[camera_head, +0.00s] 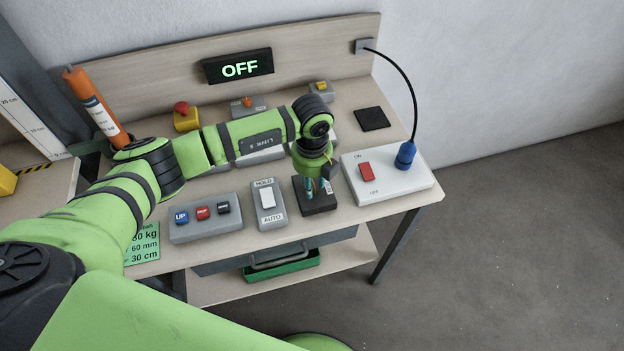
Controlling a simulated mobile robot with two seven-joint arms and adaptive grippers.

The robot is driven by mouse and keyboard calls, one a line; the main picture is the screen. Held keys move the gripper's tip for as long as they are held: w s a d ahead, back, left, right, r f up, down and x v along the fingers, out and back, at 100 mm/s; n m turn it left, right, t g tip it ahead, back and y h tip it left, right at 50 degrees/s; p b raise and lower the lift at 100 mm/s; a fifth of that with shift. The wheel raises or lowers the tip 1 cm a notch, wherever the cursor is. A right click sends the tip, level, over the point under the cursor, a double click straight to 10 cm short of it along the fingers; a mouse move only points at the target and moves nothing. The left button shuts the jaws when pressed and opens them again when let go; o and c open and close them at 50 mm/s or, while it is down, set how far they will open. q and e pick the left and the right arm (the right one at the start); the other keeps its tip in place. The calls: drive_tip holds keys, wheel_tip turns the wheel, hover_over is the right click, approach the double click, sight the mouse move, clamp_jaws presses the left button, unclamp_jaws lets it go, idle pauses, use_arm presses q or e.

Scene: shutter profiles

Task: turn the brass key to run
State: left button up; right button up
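A small black block (318,206) stands near the front edge of the workbench. My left gripper (318,186) points down right over it, with its fingertips at or just above its top. The brass key is not visible; the gripper and my arm cover the top of this block and part of the bench behind it. Whether the fingers are closed on anything is too small to tell. A display (238,67) on the back panel reads OFF in green. My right gripper is not in view.
Left of the block are a HOLD/AUTO rocker box (269,217) and a button box (190,230). Right is a white box (410,188) with a red switch and blue plug (405,155). A yellow box with a red mushroom button (185,120) stands behind my arm.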

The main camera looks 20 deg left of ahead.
use_arm(q)
clamp_jaws()
drive_tip(key=shift+w+f+m+b, duration=0.1)
drive_tip(key=shift+f+m+b, duration=0.05)
drive_tip(key=shift+m+b, duration=0.85)
drive_tip(key=m+b, duration=1.3)
drive_tip(key=b, duration=0.2)
drive_tip(key=shift+w, duration=0.2)
drive_tip(key=shift+r+m+b, duration=0.2)
drive_tip(key=shift+m+b, duration=1.3)
drive_tip(key=shift+d, duration=0.1)
drive_tip(key=shift+o, duration=0.8)
unclamp_jaws()
